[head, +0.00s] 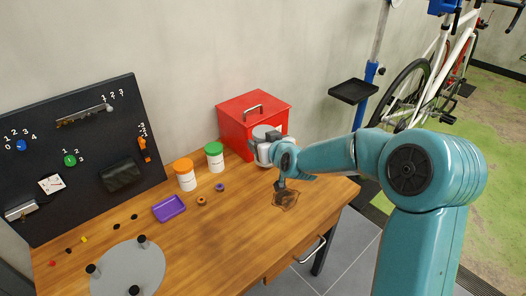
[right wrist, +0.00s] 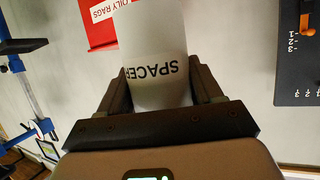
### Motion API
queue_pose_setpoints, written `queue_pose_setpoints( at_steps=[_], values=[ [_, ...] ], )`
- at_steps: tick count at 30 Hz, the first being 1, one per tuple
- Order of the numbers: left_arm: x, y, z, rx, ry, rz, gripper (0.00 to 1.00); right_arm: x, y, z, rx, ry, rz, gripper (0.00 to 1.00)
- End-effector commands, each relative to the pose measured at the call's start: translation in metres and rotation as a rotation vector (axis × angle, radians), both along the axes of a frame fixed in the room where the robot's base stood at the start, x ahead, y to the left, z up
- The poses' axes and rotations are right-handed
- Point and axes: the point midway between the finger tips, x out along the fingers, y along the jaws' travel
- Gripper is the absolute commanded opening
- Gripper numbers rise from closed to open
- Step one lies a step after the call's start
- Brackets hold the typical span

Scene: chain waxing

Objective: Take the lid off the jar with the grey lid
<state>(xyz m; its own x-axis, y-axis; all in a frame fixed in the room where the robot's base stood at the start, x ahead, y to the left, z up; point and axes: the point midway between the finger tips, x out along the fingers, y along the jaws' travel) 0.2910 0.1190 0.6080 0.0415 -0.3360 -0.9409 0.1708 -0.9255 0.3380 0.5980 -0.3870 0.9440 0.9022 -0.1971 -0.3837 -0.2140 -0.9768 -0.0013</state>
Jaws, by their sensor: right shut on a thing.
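The jar with the grey lid (head: 265,131) is at the back right of the bench, in front of a red box, partly hidden by my right arm. The grey lid shows on top. My right gripper (head: 268,152) is shut on its white body. In the right wrist view the jar (right wrist: 155,45) stands between the two fingers of the gripper (right wrist: 160,95), and the word SPACER reads upside down there. The lid does not show in that view. My left gripper is not in view.
A jar with a green lid (head: 214,158) and one with an orange lid (head: 186,177) stand to the left. The red box (head: 237,128) is behind. A purple tray (head: 169,208), a dark chain (head: 285,200) and a grey disc (head: 128,268) lie on the bench. The front middle is clear.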

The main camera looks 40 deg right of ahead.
Motion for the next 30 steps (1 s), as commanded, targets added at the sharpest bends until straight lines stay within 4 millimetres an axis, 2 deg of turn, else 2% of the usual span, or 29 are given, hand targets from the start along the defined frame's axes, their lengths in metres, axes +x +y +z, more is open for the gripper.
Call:
queue_pose_setpoints(
  at_steps=[1,4,15,16,18,21,30],
  values=[
    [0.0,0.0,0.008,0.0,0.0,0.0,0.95,0.001,-0.002,0.011,0.0,-0.002,0.0,0.28],
    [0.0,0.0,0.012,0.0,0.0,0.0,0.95,0.002,-0.004,0.018,-0.001,-0.002,0.001,0.28],
    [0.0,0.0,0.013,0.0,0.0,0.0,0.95,0.002,-0.008,0.021,-0.001,-0.001,0.004,0.28],
    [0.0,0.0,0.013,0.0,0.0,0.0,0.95,0.002,-0.008,0.021,-0.001,-0.001,0.003,0.62],
    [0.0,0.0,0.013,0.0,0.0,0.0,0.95,0.002,-0.007,0.021,-0.001,-0.001,0.003,0.39],
    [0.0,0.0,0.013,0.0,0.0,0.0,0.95,0.002,-0.007,0.021,-0.001,-0.001,0.003,0.1],
    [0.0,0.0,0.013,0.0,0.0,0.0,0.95,0.002,-0.006,0.022,-0.001,-0.001,0.004,0.1]
  ],
)
